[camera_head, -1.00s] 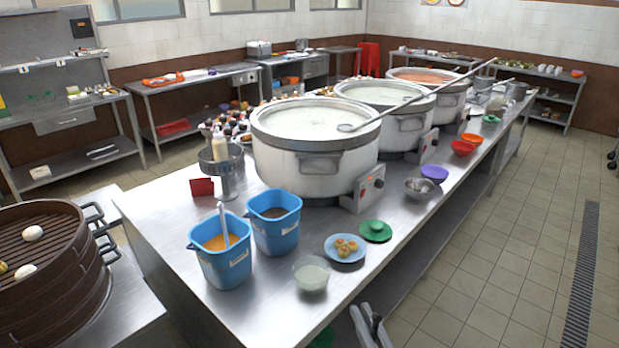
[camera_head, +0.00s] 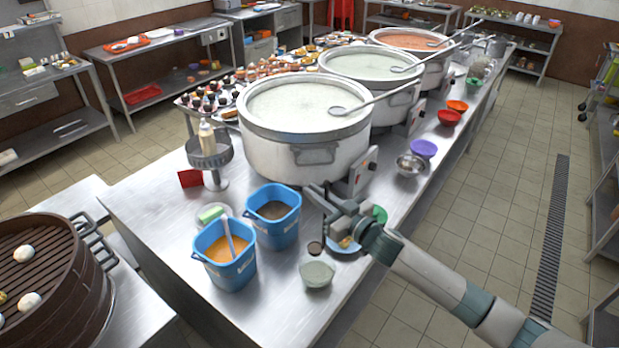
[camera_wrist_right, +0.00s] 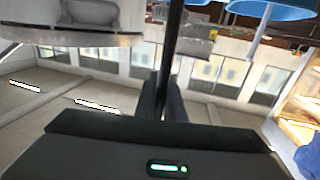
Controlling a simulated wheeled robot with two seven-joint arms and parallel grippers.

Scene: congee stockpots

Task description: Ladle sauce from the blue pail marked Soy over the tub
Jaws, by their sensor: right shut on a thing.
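Two blue pails stand side by side on the steel table. The one with dark brown sauce (camera_head: 272,228) is on the right, the one with orange sauce (camera_head: 232,262) on the left; I cannot read their labels. A small pale tub (camera_head: 316,278) stands in front of them, near the table's front edge. My right gripper (camera_head: 322,196) is shut on the thin dark handle of a ladle, which also shows upright between the fingers in the wrist view (camera_wrist_right: 174,45). My left gripper is out of view.
A pale spoon handle (camera_head: 228,238) sticks out of the orange-sauce pail. Metal and purple bowls stand farther right.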

